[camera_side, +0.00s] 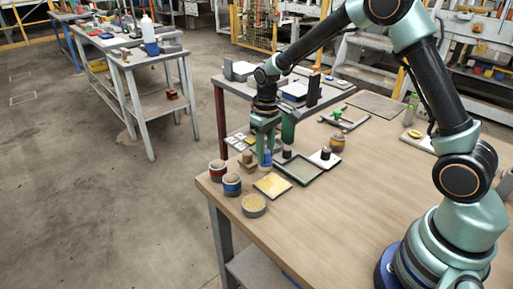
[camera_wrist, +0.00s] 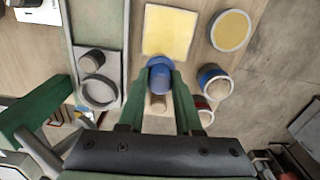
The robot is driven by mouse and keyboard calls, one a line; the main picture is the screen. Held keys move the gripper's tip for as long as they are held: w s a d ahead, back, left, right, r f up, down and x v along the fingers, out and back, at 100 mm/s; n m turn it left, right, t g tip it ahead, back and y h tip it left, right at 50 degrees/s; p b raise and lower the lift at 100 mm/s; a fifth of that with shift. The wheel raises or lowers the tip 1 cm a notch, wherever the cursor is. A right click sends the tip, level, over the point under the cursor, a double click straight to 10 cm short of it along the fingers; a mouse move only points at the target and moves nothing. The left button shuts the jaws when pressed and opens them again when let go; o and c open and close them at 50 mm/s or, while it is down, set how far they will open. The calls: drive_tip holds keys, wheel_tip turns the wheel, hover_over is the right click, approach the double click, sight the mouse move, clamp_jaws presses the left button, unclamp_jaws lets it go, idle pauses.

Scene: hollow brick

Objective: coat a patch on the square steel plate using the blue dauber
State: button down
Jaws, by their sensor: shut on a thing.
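My gripper (camera_side: 265,160) is shut on the blue dauber (camera_wrist: 160,76), which sits between the fingertips. The dauber also shows blue in the side view (camera_side: 265,158). The fingers hide part of it, and I cannot tell whether its lower end touches anything. A flat square plate (camera_side: 272,186) with a yellow face and pale edge lies just in front of the gripper. It also shows above the dauber in the wrist view (camera_wrist: 170,31). I cannot tell whether its yellow face is a coating over steel. A dark-rimmed rectangular tray (camera_side: 299,170) lies right of the gripper.
A round pot with yellow contents (camera_side: 254,205), a blue-banded pot (camera_side: 232,185) and a red-banded pot (camera_side: 217,172) stand near the table edge. A small wooden piece (camera_side: 247,159) is left of the gripper. Another jar (camera_side: 337,142) stands behind. The table's right-hand front area is clear.

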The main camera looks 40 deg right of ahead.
drive_tip(key=shift+r, duration=2.25)
